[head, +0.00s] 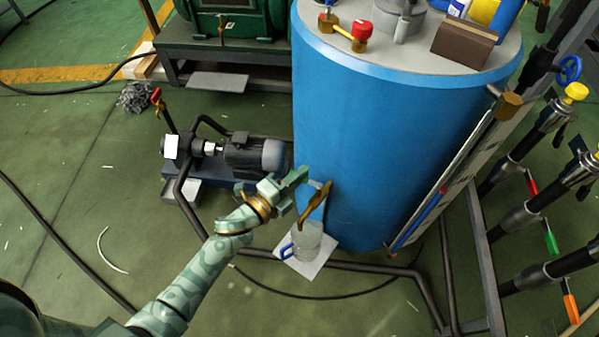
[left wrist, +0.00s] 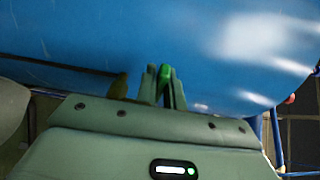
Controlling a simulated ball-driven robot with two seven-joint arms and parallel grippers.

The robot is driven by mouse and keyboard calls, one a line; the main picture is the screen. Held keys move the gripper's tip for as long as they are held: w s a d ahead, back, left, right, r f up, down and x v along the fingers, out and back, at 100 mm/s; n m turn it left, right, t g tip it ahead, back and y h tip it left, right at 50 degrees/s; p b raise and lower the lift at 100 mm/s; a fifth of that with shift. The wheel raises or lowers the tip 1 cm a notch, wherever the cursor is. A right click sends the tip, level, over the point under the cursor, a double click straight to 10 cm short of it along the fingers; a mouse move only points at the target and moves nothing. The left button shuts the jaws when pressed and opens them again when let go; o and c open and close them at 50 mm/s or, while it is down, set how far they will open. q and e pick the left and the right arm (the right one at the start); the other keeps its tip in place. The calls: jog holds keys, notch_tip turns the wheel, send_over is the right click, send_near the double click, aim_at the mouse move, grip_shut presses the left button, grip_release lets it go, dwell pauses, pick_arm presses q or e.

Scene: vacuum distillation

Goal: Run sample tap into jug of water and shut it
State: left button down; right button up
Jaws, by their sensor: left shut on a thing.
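The brass sample tap (head: 316,203) sticks out low on the side of the big blue tank (head: 385,150), its spout pointing down. A clear jug (head: 308,240) with a blue handle (head: 287,251) stands under the spout on a pale square sheet (head: 322,262). I cannot tell its water level. My left gripper (head: 301,184) is at the tap, close to the tank wall. In the left wrist view its fingers are shut on a bright green tap handle (left wrist: 165,73). A dark brass part, likely the tap's body (left wrist: 120,86), shows beside them. My right gripper is out of view.
A motor pump (head: 255,155) stands left of the tank. Dark pipes (head: 355,267) run along the floor around the tank foot and jug. A rack of pipes with coloured handles (head: 532,183) stands at the right. The green floor at left is mostly free.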

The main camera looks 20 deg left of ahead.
pick_arm(q)
jog(key=shift+s+n+t+y, duration=0.3)
jog(key=shift+n+y, duration=0.2)
jog(key=shift+y, duration=0.5)
jog(key=c, duration=1.5)
grip_release()
jog(key=shift+s+a, duration=0.1)
jog(key=shift+s, duration=0.05)
